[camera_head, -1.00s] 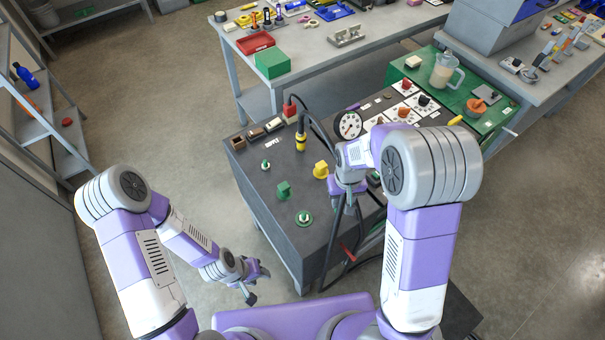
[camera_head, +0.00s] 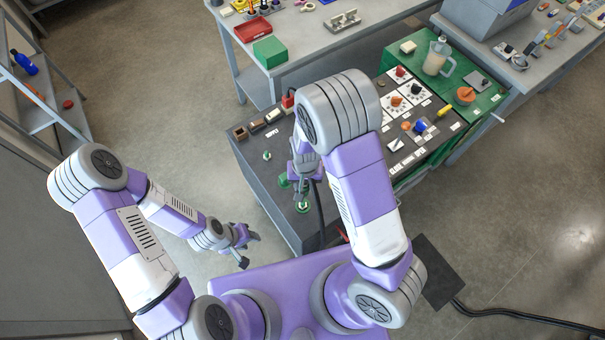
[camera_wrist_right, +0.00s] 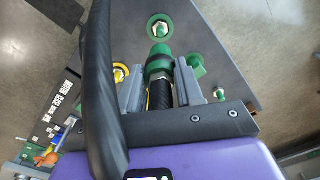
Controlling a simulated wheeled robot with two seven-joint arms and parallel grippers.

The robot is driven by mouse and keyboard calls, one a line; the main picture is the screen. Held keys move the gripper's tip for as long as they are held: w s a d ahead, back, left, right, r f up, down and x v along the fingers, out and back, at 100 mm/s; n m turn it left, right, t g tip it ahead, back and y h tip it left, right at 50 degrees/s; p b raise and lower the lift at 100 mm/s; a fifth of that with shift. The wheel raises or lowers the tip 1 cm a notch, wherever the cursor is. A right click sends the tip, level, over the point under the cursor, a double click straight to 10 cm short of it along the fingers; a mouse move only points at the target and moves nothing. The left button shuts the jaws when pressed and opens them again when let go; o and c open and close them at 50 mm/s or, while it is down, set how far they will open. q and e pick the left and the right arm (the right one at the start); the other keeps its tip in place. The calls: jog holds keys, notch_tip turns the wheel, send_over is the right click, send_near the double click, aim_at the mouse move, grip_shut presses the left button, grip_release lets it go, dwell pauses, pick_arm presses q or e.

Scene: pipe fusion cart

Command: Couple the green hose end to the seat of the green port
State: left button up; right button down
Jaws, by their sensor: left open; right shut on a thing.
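The green hose end (camera_wrist_right: 158,66) is a green collar on a black ribbed hose (camera_wrist_right: 160,97). My right gripper (camera_wrist_right: 161,88) is shut on it, with a finger on each side. In the wrist view, the green port (camera_wrist_right: 160,27), a green ring with a metallic seat, lies just beyond the hose end, apart in the picture. Any height gap is hard to judge. In the head view, the green port (camera_head: 302,206) is on the cart's near corner, just below my right gripper (camera_head: 306,178). My left gripper (camera_head: 249,250) is open and empty, left of the cart.
A green block (camera_wrist_right: 197,66) stands close beside the hose end, with a smaller green fitting (camera_wrist_right: 218,93) further off. A yellow fitting (camera_wrist_right: 121,73) is on the other side. The hose loops across the wrist view. The dark cart top (camera_head: 250,180) is clear at its left edge.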

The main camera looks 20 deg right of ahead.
jog(key=shift+s+a+r+m+p, duration=0.25)
jog(key=shift+s+r+m+p, duration=0.1)
jog(key=shift+r+p, duration=0.35)
jog(key=shift+s+a+f, duration=0.1)
jog(key=shift+s+f, duration=0.05)
pick_arm(q)
notch_tip(320, 180, up, 3)
jog(key=shift+r, duration=0.1)
pick_arm(e)
jog(key=shift+f, duration=0.1)
pick_arm(q)
jog(key=shift+f+b, duration=2.1)
jog(key=shift+f, duration=0.25)
pick_arm(e)
jog(key=shift+f, duration=2.75)
pick_arm(q)
jog(key=shift+f, duration=0.1)
pick_arm(e)
jog(key=shift+f, duration=0.15)
pick_arm(q)
jog(key=shift+f+b, duration=0.25)
jog(key=shift+b, duration=0.1)
pick_arm(e)
jog(key=shift+f, duration=0.35)
pick_arm(q)
jog(key=shift+f+b, duration=1.3)
pick_arm(e)
jog(key=shift+f, duration=1.55)
jog(key=c, duration=0.6)
grip_release()
